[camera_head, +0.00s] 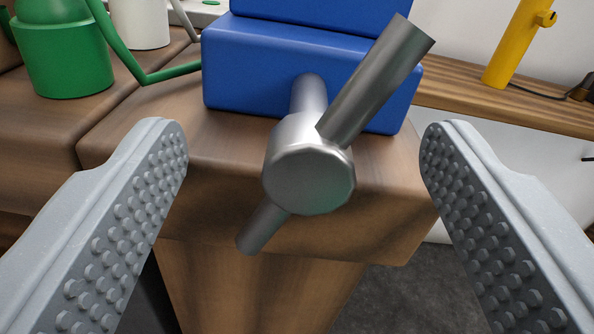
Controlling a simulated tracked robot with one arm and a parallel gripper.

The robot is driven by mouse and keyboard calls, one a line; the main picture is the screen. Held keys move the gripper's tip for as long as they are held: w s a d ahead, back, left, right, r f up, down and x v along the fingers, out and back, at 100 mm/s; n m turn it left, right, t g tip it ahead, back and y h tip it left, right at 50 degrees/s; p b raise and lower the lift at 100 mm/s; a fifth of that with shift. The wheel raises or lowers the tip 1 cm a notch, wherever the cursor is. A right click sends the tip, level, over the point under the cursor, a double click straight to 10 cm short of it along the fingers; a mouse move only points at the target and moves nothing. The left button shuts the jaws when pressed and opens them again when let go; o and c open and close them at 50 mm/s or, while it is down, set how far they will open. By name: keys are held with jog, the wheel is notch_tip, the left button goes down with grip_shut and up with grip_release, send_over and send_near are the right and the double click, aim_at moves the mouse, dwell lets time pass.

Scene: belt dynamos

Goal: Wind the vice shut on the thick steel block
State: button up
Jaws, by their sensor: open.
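The blue vice (245,73) stands on the wooden bench, at the top middle of the view. Its screw comes out toward me and ends in a round steel hub (308,176). A grey handle bar (376,80) passes through the hub, tilted from upper right to lower left. My gripper (304,145) is open, one studded finger on each side of the hub and bar, and touches neither as far as I can see. The vice's jaw gap and the thick steel block are not in view.
A green can (62,55) with a thin green spout stands on the wooden bench (130,140) at left. A yellow post-like object (516,45) stands on a wooden shelf (460,90) at right, near a dark cable. The floor (400,300) below right is clear.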

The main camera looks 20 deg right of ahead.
jog(key=p+v, duration=0.2)
jog(key=v, duration=1)
jog(key=shift+s+a, duration=0.15)
jog(key=shift+s, duration=0.15)
